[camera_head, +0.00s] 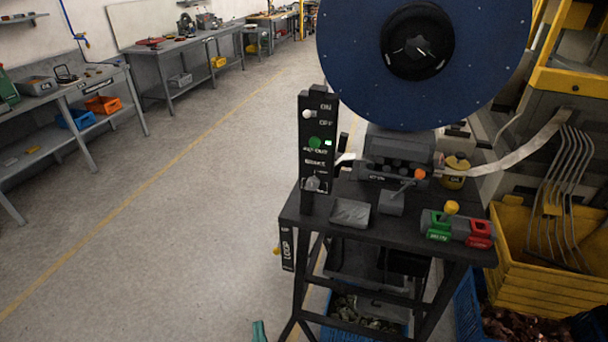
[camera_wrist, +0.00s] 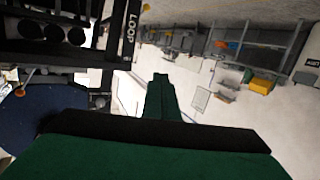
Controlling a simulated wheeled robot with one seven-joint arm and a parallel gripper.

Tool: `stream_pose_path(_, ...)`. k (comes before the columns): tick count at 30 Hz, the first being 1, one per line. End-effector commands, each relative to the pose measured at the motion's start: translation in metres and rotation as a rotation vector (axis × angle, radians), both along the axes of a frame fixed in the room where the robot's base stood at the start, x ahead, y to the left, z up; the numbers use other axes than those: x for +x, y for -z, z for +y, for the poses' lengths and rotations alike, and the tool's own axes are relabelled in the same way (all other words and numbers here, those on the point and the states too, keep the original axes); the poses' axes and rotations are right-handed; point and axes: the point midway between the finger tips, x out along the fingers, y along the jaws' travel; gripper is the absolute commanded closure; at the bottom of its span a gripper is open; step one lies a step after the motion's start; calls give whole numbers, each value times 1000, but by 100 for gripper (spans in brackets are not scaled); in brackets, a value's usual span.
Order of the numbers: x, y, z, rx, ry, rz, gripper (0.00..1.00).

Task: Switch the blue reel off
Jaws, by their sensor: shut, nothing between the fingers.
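The large blue reel (camera_head: 350,50) fills the top of the head view, and part of it shows at the lower left of the wrist view (camera_wrist: 50,118). A dark upright control panel (camera_head: 318,170) stands left of it. On the panel, a white switch knob (camera_head: 307,114) sits beside the ON and OFF labels, nearer ON. A green lamp (camera_head: 315,143) is below it. My gripper's green tip (camera_head: 259,331) shows at the bottom of the head view, low and away from the panel. In the wrist view my gripper (camera_wrist: 161,80) is shut and empty.
The stand's dark tabletop (camera_head: 375,218) holds a grey tray (camera_head: 350,213), a small lever with an orange knob (camera_head: 419,174) and a green-and-red button box (camera_head: 457,229). A yellow crate (camera_head: 545,265) is at the right. The floor left of the stand is clear.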

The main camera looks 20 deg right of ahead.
Motion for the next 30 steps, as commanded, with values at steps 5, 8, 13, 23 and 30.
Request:
stream_pose_path(5, 37, -31, -9, -12, 30, -25, 100)
stream_pose_path(8, 55, -49, -15, -16, 51, -35, 100)
stream_pose_path(13, 83, -81, -25, -20, 86, -53, 100)
stream_pose_path(23, 123, -154, -47, -22, 165, -92, 100)
stream_pose_path(30, 141, -213, -65, -9, 229, -123, 100)
